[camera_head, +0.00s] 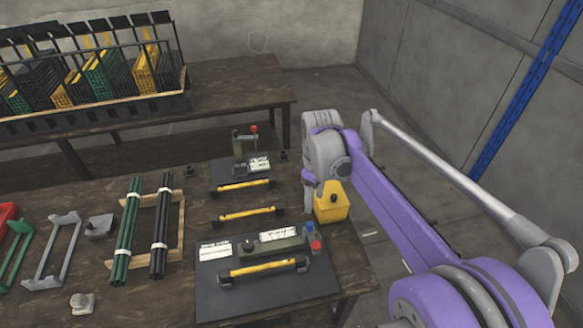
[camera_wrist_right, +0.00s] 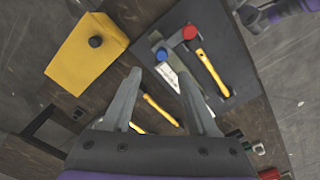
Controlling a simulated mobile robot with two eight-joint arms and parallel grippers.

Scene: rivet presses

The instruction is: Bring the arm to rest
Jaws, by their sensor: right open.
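My right arm (camera_head: 385,205) comes in from the right in the head view, purple and grey, bent over the table's right end. Its gripper (camera_wrist_right: 165,95) is open and empty in the right wrist view, with its two grey fingers spread apart. In the head view the gripper is mostly hidden by the wrist, close to a yellow box (camera_head: 331,207). The box, with a black knob, also shows at the upper left of the right wrist view (camera_wrist_right: 82,57). I cannot tell whether the gripper touches anything. My left gripper is not in view.
The wooden table (camera_head: 165,294) holds a front press (camera_head: 283,241) with red and blue knobs, a rear press (camera_head: 240,148), yellow-and-black bars (camera_head: 247,215), and green tubes (camera_head: 127,230) beside black tubes (camera_head: 160,228). A rack of bins (camera_head: 100,105) stands behind. Floor is open at right.

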